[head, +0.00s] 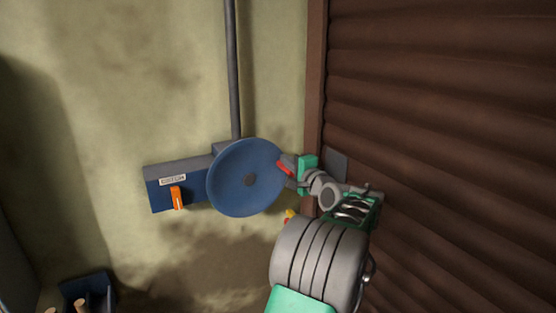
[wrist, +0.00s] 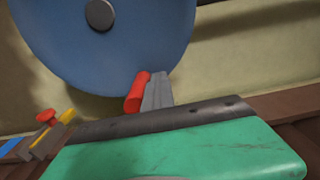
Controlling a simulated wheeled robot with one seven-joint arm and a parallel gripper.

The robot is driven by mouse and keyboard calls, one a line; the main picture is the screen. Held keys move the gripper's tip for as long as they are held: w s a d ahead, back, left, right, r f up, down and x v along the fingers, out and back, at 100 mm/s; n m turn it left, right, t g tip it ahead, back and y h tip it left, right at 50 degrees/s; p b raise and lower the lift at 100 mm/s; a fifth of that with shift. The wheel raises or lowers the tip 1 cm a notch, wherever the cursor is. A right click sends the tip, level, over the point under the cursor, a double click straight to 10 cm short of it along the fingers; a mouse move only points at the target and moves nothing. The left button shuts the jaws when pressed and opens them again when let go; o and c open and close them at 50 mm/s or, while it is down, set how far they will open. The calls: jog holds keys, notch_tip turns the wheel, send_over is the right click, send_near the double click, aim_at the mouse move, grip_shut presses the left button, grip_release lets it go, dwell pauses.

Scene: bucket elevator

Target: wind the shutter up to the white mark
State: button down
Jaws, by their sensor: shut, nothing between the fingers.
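A blue round wheel (head: 240,198) with a dark hub is mounted on the wall; it also fills the top left of the wrist view (wrist: 110,55). A red handle (head: 283,168) sits at its right rim, seen also in the wrist view (wrist: 136,92). My gripper (head: 290,164) is shut and empty. Its grey fingers (wrist: 158,90) are right beside the red handle, not around it; I cannot tell whether they touch. The brown slatted shutter (head: 440,90) covers the right side. I see no white mark.
A blue box left of the wheel has a label and an orange lever (head: 177,198). A grey pipe (head: 234,70) rises above. A brown post (head: 315,60) edges the shutter. A red knob (wrist: 45,115) shows at left in the wrist view. A dark bin (head: 97,284) stands bottom left.

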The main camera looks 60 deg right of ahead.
jog(key=f+b, duration=0.1)
jog(key=f, duration=0.1)
jog(key=f+b, duration=0.1)
jog(key=f, duration=0.2)
jog(key=f+b, duration=0.1)
jog(key=f, duration=0.1)
jog(key=shift+s+d+f, duration=0.15)
jog(key=shift+d+f, duration=0.25)
jog(key=shift+s, duration=0.1)
jog(key=b+v, duration=0.2)
jog(key=v, duration=0.8)
jog(key=shift+s+a+r, duration=0.15)
jog(key=shift+s+r, duration=0.1)
jog(key=shift+s, duration=0.1)
